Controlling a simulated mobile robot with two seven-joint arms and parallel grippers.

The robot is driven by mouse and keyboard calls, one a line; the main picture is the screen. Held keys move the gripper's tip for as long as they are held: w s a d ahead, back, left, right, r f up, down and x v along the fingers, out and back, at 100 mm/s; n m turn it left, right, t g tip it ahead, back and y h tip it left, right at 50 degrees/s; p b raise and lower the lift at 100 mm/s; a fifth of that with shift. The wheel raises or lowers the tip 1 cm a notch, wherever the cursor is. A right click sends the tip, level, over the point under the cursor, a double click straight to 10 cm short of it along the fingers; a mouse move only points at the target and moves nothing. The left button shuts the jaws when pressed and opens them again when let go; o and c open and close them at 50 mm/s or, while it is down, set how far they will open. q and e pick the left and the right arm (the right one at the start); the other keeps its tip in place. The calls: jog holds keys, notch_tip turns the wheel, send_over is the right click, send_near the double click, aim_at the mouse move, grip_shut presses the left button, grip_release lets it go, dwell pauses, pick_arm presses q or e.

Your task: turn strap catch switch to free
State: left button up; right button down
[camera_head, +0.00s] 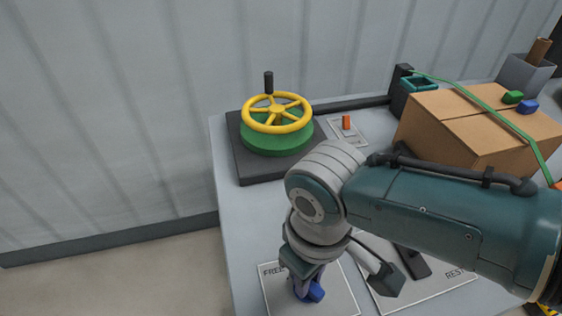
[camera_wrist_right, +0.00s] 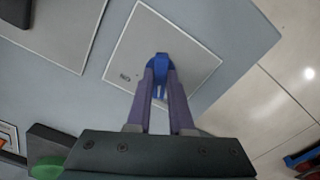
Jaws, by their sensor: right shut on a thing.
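A small orange switch lever (camera_head: 346,122) stands on a pale plate (camera_head: 353,137) on the table, right of the yellow wheel; I take it to be the strap catch switch. My right gripper (camera_head: 306,286) is well away from it, at the table's front. It is shut on a blue piece (camera_head: 316,292). In the right wrist view, the fingertips (camera_wrist_right: 160,78) hold the blue piece (camera_wrist_right: 161,62) at a pale panel (camera_wrist_right: 195,58). I cannot tell whether the piece touches the panel. The left gripper is not in view.
A yellow handwheel (camera_head: 277,112) on a green base stands back left. A cardboard box (camera_head: 445,125) with a green strap (camera_head: 490,116) stands back right, small blocks on top. A grey bin (camera_head: 526,74) is behind it. A dark bar (camera_head: 412,262) lies on another panel, partly behind my arm.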

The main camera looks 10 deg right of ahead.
jog(key=shift+n, duration=1.7)
jog(key=c, duration=0.8)
grip_release()
notch_tip(320, 180, up, 9)
jog(key=p, duration=0.4)
jog(key=shift+r, duration=0.5)
